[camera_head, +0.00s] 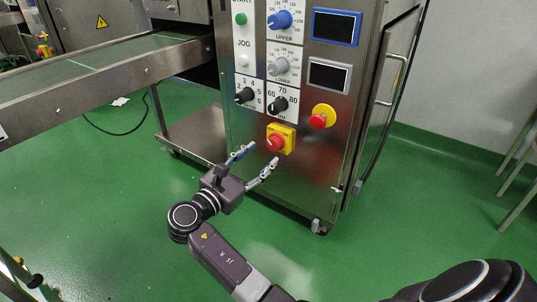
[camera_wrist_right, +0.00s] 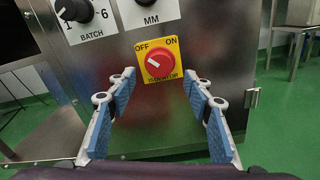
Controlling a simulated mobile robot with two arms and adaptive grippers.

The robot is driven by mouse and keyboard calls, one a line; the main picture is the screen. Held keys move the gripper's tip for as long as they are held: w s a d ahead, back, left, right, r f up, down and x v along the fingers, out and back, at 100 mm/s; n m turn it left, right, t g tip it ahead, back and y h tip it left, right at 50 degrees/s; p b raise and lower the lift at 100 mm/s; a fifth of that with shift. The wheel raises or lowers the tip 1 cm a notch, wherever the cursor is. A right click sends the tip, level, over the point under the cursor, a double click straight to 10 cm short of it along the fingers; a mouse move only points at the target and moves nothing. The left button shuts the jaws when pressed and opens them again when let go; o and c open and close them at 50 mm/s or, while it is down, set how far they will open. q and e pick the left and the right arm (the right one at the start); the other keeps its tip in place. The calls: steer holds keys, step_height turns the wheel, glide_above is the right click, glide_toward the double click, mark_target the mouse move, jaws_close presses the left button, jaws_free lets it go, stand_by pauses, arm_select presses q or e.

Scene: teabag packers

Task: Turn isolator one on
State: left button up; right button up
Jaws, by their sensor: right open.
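The isolator is a red rotary knob on a yellow plate (camera_head: 289,133) on the front of the steel cabinet. In the right wrist view the red knob (camera_wrist_right: 158,65) shows between OFF and ON labels, and its white mark points up-left toward OFF. My right gripper (camera_head: 259,161) is open and empty, just below and in front of the isolator. In the right wrist view its blue-padded fingers (camera_wrist_right: 160,80) stand apart with the knob beyond the gap between them. The fingers look apart from the knob. My left gripper is not in view.
A red emergency button (camera_head: 318,121) on a yellow base sits right of the isolator. Black BATCH and MM dials (camera_head: 279,104), blue and grey dials and two displays (camera_head: 335,27) are above. A conveyor (camera_head: 110,70) runs at left. Green floor (camera_head: 130,215) is open below.

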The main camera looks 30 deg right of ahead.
mark_target(272, 147)
steer(key=b+x, duration=0.1)
steer(key=x, duration=0.2)
steer(key=shift+w+d+f+b, duration=0.15)
steer(key=shift+d+b, duration=0.1)
steer(key=shift+b, duration=0.15)
steer(key=shift+w+d, duration=0.25)
steer(key=shift+d, duration=0.25)
steer(key=c, duration=1.2)
